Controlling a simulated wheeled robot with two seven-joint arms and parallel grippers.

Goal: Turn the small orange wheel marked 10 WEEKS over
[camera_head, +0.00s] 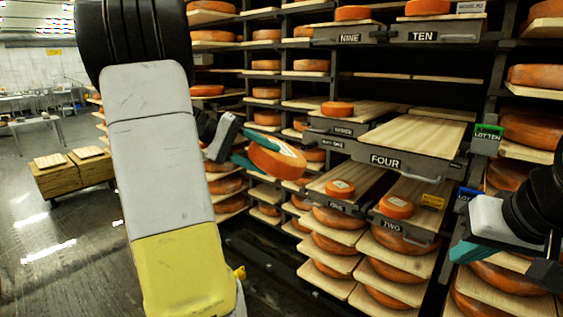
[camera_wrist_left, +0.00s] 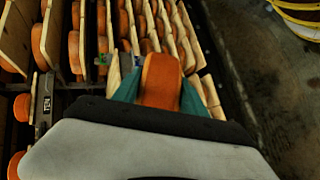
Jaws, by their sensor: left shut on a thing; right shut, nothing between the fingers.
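My left gripper (camera_head: 268,152) is shut on a small orange wheel (camera_head: 277,164), one teal finger on each side of it. The wheel hangs tilted in the air in front of the racks, clear of any board. In the left wrist view the same wheel (camera_wrist_left: 160,80) stands between the teal fingers. No marking can be read on it, so I cannot tell whether it says 10 WEEKS. My right gripper (camera_head: 468,252) is at the right edge, shut and empty, in front of the lower shelves.
Small orange wheels lie on the boards marked ONE (camera_head: 340,188) and TWO (camera_head: 397,206), and another (camera_head: 337,108) lies above. The wide wooden board (camera_head: 415,136) over the FOUR sign is bare. Racks of large wheels stand around. A crate (camera_head: 72,178) stands on the floor at left.

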